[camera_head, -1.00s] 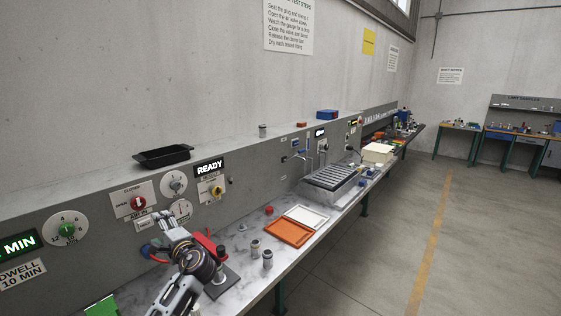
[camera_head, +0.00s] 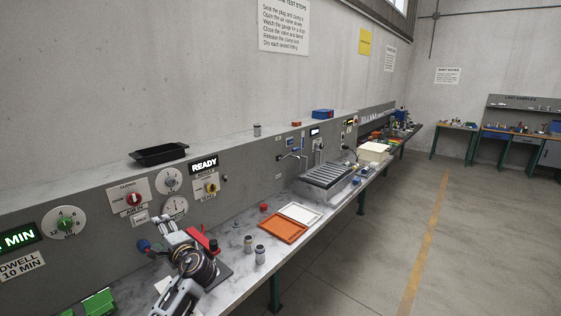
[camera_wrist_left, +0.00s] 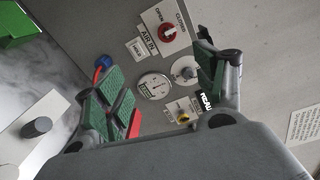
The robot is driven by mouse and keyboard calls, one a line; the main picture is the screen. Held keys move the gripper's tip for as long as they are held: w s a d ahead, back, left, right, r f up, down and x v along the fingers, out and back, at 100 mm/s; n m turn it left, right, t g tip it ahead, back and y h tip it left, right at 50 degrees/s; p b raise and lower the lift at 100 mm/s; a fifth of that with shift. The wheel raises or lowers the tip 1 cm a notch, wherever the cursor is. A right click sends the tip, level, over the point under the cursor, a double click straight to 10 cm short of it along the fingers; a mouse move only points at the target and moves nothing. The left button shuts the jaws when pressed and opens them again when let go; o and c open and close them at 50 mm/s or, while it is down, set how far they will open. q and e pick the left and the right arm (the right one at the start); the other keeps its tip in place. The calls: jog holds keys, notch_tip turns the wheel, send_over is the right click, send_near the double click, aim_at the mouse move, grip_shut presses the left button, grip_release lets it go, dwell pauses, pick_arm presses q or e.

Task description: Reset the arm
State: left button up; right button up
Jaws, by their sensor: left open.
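My left gripper (camera_head: 172,231) is at the near left of the bench in the head view, in front of the panel. Its two green-padded fingers stand wide apart in the left wrist view (camera_wrist_left: 165,85), with nothing between them but the panel behind. The red AIR IN knob (camera_head: 134,199) shows on the panel; it is also in the left wrist view (camera_wrist_left: 167,33). A pressure gauge (camera_head: 175,206) sits to its right. A red clamp handle (camera_head: 205,236) stands beside my gripper, its base partly hidden by my arm. My right gripper is in neither view.
An orange tray (camera_head: 282,229) and a white tray (camera_head: 300,213) lie on the bench. Two small grey cylindrical castings (camera_head: 260,254) stand in front of them. A ribbed metal basin (camera_head: 325,178) is farther along. A black tray (camera_head: 158,154) rests on the ledge. Green blocks (camera_head: 99,303) lie at lower left.

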pick_arm(q)
jog(key=s+d+f+n+g+h, duration=0.2)
jog(key=s+d+f+h, duration=0.1)
jog(key=s+f, duration=0.45)
jog(key=s+d+f+n+g+h, duration=0.25)
jog(key=s+f, duration=0.35)
jog(key=f, duration=0.3)
jog(key=s+d+f+n+g+h, duration=0.1)
jog(key=s+d+f+h, duration=0.15)
jog(key=s, duration=0.45)
jog(key=s+d+f+n+g+h, duration=0.1)
jog(key=s+d+f+n+h, duration=0.2)
jog(key=s, duration=0.4)
jog(key=s+d+f+g+h, duration=0.1)
jog(key=s+d+g+h, duration=0.1)
jog(key=s+d, duration=0.35)
notch_tip(320, 180, down, 32)
jog(key=s+a+b, duration=0.2)
jog(key=s, duration=0.1)
jog(key=s+a+f+g+b, duration=0.1)
jog(key=s+a+f, duration=0.1)
jog(key=s+f, duration=0.9)
jog(key=s+a+f+g, duration=0.1)
jog(key=s+f, duration=1.1)
jog(key=f, duration=0.1)
jog(key=shift+a+f+b, duration=0.15)
jog(key=shift+a+b, duration=0.2)
jog(key=shift+b, duration=0.05)
